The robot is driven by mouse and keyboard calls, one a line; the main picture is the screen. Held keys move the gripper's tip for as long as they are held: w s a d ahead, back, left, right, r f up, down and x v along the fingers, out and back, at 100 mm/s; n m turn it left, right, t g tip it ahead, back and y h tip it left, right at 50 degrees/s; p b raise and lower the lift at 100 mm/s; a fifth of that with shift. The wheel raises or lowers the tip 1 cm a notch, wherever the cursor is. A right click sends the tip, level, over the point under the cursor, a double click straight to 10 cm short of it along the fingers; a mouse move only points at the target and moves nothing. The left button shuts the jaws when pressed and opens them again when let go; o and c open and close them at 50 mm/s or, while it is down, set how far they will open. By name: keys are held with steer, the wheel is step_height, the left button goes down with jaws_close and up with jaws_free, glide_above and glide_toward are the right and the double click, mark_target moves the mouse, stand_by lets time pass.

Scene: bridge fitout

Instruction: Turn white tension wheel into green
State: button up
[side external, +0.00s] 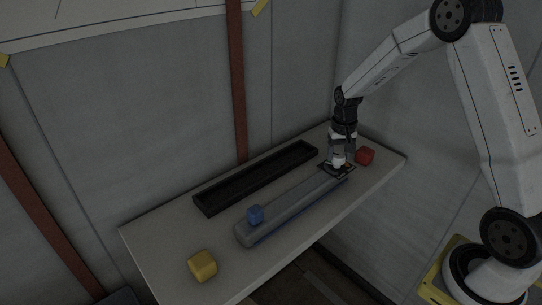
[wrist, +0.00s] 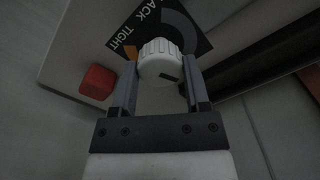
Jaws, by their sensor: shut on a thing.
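The white tension wheel (wrist: 160,58), with a ribbed rim, shows at the top middle of the wrist view. A dark mark sits on its lower right edge. My gripper (wrist: 160,72) has one finger on each side of the wheel and is shut on it. Behind the wheel is a dark dial plate (wrist: 186,28) with the words "TIGHT" and partly cut "ACK", a grey arc and an orange patch (wrist: 130,51). I cannot make out any green.
A red cube (side external: 365,155) stands close beside my gripper; it also shows in the wrist view (wrist: 97,82). A blue cube (side external: 255,214) is on the near end of the belt unit. A black tray (side external: 257,178) lies behind it. A yellow cube (side external: 202,265) sits at the front left.

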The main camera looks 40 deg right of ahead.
mark_target(339, 155)
steer(key=m, duration=0.5)
stand_by(1.2)
steer(key=o, duration=1.3)
steer(key=shift+r, duration=0.15)
steer(key=shift+r, duration=3.8)
